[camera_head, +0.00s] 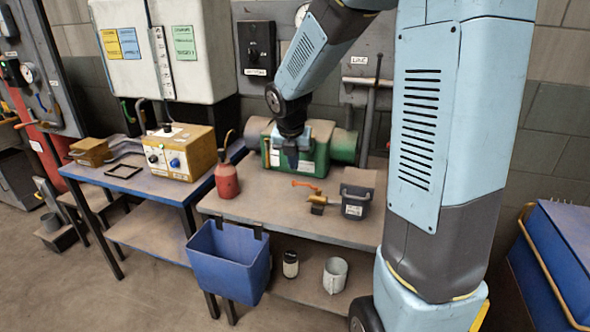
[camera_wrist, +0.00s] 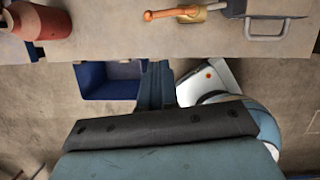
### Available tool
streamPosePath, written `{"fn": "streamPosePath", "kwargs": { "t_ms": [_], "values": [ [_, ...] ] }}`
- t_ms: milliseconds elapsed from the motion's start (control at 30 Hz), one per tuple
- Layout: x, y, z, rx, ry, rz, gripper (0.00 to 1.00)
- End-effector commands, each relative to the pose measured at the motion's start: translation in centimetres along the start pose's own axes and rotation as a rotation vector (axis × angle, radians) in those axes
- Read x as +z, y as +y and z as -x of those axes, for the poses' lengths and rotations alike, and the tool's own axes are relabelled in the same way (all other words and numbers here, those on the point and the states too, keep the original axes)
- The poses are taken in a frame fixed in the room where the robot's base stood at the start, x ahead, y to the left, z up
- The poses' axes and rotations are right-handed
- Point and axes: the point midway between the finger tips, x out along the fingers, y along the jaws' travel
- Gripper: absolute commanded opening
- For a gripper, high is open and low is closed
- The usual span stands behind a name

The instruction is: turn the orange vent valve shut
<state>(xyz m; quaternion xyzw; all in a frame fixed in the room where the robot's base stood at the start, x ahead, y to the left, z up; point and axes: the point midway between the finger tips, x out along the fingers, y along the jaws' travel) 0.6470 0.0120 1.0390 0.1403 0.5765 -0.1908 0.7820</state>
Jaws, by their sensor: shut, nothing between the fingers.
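The orange vent valve has an orange lever handle (camera_head: 305,186) on a brass body (camera_head: 318,201). It sits on the bench top, just left of a dark grey box (camera_head: 356,201). In the wrist view the orange handle (camera_wrist: 170,13) lies near the top edge, pointing left from the brass body (camera_wrist: 198,13). My gripper (camera_head: 292,163) hangs above the back of the bench, in front of the green machine, behind and above the valve and apart from it. In the wrist view my gripper (camera_wrist: 156,64) appears as closed, empty fingers.
A red oil can (camera_head: 227,179) stands left on the bench. The green machine (camera_head: 312,150) stands behind. A blue bin (camera_head: 229,262) hangs from the front edge. A yellow control box (camera_head: 180,152) stands on the left table. Bench top between can and valve is clear.

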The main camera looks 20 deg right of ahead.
Motion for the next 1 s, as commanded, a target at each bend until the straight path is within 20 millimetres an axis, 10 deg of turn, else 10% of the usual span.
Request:
{"fn": "streamPosePath", "kwargs": {
  "t_ms": [567, 1000],
  "values": [
    [-1.4, -1.2, 0.3, -0.007, 0.003, -0.019, 0.00],
    [-1.5, -1.2, -6.1, -0.007, 0.005, -0.017, 0.00]
  ]
}}
